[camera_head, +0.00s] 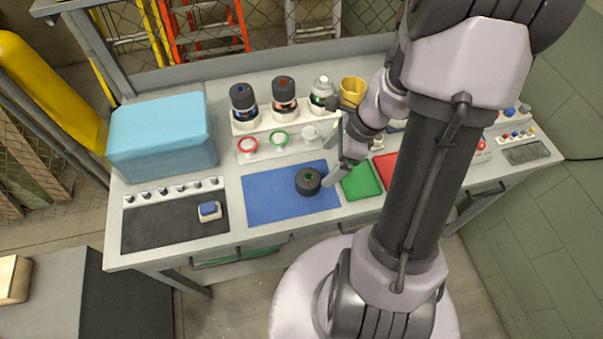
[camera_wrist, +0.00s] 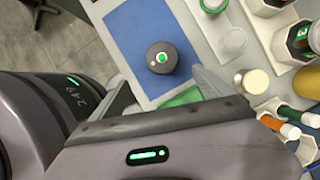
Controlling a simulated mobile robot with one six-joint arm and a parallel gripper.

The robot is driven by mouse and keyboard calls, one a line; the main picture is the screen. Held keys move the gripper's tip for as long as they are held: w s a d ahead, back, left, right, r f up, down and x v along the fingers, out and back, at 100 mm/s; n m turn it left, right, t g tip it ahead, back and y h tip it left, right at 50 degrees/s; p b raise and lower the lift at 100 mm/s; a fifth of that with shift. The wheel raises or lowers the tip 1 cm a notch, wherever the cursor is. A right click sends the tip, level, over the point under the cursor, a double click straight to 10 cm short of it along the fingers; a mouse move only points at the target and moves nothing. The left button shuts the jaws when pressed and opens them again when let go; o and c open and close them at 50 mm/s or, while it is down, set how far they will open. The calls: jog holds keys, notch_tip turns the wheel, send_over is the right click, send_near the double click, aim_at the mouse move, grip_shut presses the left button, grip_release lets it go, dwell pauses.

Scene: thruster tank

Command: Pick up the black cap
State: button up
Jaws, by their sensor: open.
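The black cap (camera_head: 308,181) is a short round dark piece with a small coloured mark on top. It sits on the right part of the blue mat (camera_head: 268,196). In the wrist view the cap (camera_wrist: 153,64) shows a green centre and lies beyond the fingertips, roughly between them sideways. My gripper (camera_head: 325,160) is open and empty, just right of and behind the cap in the head view. Its two fingers also show in the wrist view (camera_wrist: 165,92). No contact with the cap is visible.
Behind the mat stand black-topped bottles (camera_head: 284,92), a white-topped bottle (camera_head: 322,92) and a yellow cup (camera_head: 352,90). Red and green rings (camera_head: 280,138) lie before them. A green mat (camera_head: 361,181) is to the right, a blue box (camera_head: 160,138) to the left.

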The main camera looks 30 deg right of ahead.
aim_at(311, 178)
jog(key=b+x, duration=0.2)
jog(key=x, duration=0.4)
jog(key=shift+a+f, duration=0.1)
jog(key=shift+f, duration=0.15)
jog(key=b+x, duration=0.1)
jog(key=x, duration=0.1)
jog(key=b+x, duration=0.2)
jog(key=x, duration=0.1)
jog(key=shift+w+f, duration=0.25)
jog(key=shift+w, duration=0.2)
jog(key=shift+r, duration=0.1)
